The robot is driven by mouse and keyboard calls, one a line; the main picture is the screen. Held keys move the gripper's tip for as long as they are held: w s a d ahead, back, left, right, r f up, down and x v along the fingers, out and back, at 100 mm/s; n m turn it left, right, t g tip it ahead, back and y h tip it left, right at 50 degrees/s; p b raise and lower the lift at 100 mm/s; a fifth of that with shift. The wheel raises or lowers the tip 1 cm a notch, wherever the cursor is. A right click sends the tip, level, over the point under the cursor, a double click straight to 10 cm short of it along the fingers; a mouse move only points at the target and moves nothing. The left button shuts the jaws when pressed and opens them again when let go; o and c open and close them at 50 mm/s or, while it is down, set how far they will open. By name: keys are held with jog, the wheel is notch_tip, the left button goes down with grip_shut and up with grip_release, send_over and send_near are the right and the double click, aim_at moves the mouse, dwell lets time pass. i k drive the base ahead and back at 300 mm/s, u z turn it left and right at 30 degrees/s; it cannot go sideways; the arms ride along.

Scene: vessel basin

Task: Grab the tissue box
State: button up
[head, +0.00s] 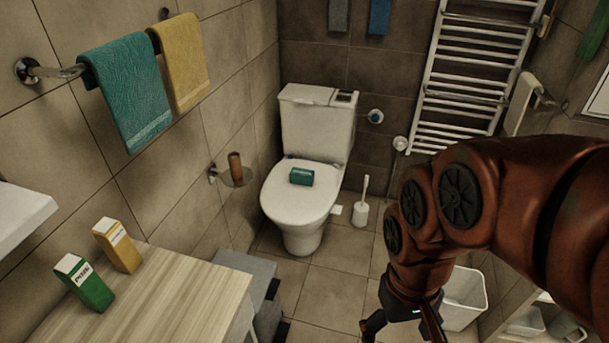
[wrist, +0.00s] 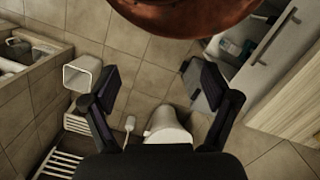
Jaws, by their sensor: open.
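A small teal box (head: 302,177), which looks like the tissue box, lies on the closed white lid of the toilet (head: 298,205) in the head view. My gripper (head: 402,332) is at the bottom of the head view, partly cut off, well to the right of and nearer than the toilet. The toilet (wrist: 168,122) shows beyond the fingers there; I cannot make out the box in that view.
A wooden counter (head: 165,300) at lower left holds a green carton (head: 84,284) and a yellow carton (head: 118,246). A grey step (head: 245,270) stands beside it. A toilet brush (head: 361,208) is right of the toilet; a white bin (head: 465,295) is behind my arm. Tiled floor before the toilet is clear.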

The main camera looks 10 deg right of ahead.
aim_at(299, 176)
jog(key=z, duration=0.5)
jog(key=k, duration=0.6)
jog(key=z, duration=0.6)
jog(key=i, duration=1.35)
jog(key=u, duration=1.25)
jog(key=i, duration=0.95)
jog(key=u, duration=1)
